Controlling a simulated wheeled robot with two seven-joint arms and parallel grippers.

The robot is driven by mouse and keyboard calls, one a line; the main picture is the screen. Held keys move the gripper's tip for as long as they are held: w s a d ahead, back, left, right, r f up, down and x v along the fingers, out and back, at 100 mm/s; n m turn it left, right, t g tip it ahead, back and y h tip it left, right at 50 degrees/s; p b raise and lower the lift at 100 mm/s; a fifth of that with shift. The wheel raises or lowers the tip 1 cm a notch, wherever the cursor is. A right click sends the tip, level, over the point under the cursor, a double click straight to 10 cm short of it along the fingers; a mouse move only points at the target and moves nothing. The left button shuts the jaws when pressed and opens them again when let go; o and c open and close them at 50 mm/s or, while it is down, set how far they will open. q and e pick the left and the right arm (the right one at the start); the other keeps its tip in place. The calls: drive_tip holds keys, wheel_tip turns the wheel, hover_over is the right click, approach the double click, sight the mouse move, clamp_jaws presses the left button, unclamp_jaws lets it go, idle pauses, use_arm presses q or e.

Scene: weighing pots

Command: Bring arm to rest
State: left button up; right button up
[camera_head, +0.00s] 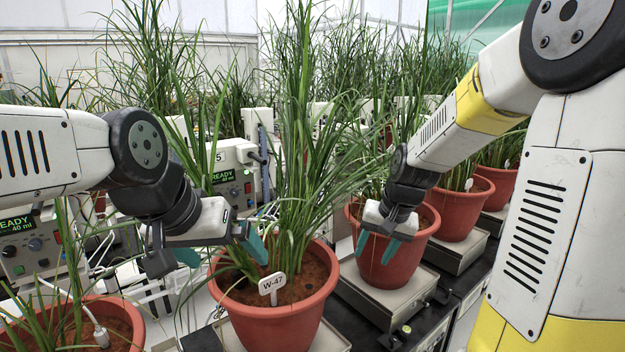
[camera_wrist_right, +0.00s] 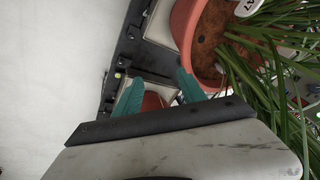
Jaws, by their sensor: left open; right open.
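My left gripper (camera_head: 220,251) is open and empty, its teal fingers apart at the left rim of the terracotta pot tagged W-47 (camera_head: 270,325). Whether it touches the rim I cannot tell. My right gripper (camera_head: 377,246) is open and empty, in front of a second terracotta pot (camera_head: 402,262) that stands on a metal scale plate (camera_head: 385,300). In the right wrist view the right gripper (camera_wrist_right: 158,93) shows two spread teal fingers with nothing held between them. A tagged pot (camera_wrist_right: 187,22) lies beyond them, its leaves at the right.
More potted plants on scales stand in a row toward the back right, such as the pot (camera_head: 464,215). Another pot (camera_head: 120,318) is at the lower left. A control box reading READY (camera_head: 30,245) is at the left. Long leaves hang around both grippers.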

drive_tip(key=s+r+n+t, duration=0.1)
drive_tip(key=s+r, duration=0.4)
drive_tip(key=s, duration=0.4)
drive_tip(key=s+r+n+t, duration=0.1)
drive_tip(key=s+r+n, duration=0.1)
drive_tip(key=s+r, duration=0.4)
drive_tip(key=s, duration=0.3)
drive_tip(key=shift+r+t, duration=0.3)
drive_tip(key=shift+t, duration=0.1)
